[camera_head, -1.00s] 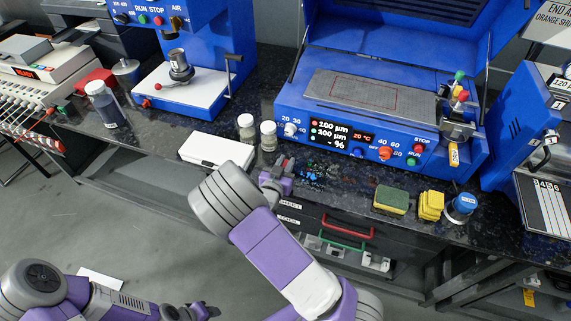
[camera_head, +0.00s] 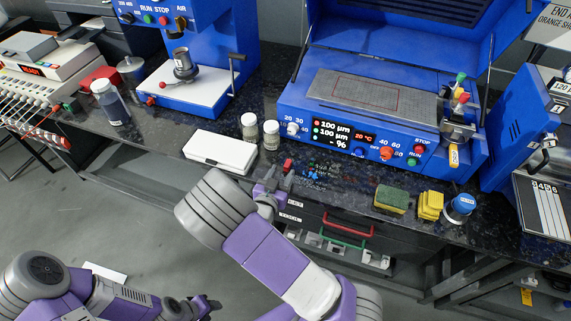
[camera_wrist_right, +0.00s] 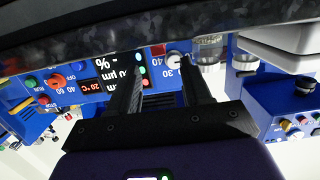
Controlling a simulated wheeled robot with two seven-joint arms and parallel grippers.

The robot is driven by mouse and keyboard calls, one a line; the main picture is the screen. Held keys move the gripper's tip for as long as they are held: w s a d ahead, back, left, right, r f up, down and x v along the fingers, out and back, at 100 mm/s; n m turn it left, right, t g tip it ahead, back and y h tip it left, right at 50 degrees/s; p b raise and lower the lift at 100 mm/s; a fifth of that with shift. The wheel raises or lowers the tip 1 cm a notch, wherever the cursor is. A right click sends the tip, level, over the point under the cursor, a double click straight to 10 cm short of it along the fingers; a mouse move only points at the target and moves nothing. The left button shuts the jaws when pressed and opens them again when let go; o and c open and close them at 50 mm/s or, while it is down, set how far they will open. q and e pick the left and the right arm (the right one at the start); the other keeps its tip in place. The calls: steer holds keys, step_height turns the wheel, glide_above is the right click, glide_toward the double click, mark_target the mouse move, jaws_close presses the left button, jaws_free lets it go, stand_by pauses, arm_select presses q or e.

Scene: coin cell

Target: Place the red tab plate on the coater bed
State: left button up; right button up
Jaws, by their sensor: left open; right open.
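A small red piece (camera_head: 288,163) shows at the counter's front edge, just beyond my right gripper; it may be the red tab, but I cannot make out a plate. The coater bed (camera_head: 335,86) is the flat grey surface with a thin red outline on the blue coater. My right gripper (camera_head: 275,187) is at the counter's front edge, partly hidden by its arm. The right wrist view shows its two fingers (camera_wrist_right: 160,75) apart with nothing between them. My left gripper (camera_head: 207,305) is open and empty, low in front of the counter.
Small green and blue pieces (camera_head: 315,174) lie right of the red piece. A white box (camera_head: 220,152) and two jars (camera_head: 271,135) stand left of it. A sponge (camera_head: 390,199), yellow blocks (camera_head: 430,205) and a blue-lidded jar (camera_head: 461,206) stand to the right. The coater's blue lid is raised.

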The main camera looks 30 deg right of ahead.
mark_target(288, 163)
steer(key=shift+s+a+r, duration=0.1)
steer(key=shift+s+a, duration=0.15)
steer(key=shift+a, duration=0.15)
steer(key=shift+g+y, duration=0.5)
steer(key=shift+y, duration=0.1)
steer(key=p+x, duration=0.2)
steer(key=x, duration=0.2)
steer(key=shift+d+r, duration=0.1)
steer(key=shift+d, duration=0.1)
steer(key=shift+w+d, duration=0.25)
steer(key=shift+w, duration=0.05)
steer(key=shift+c, duration=0.2)
jaws_close()
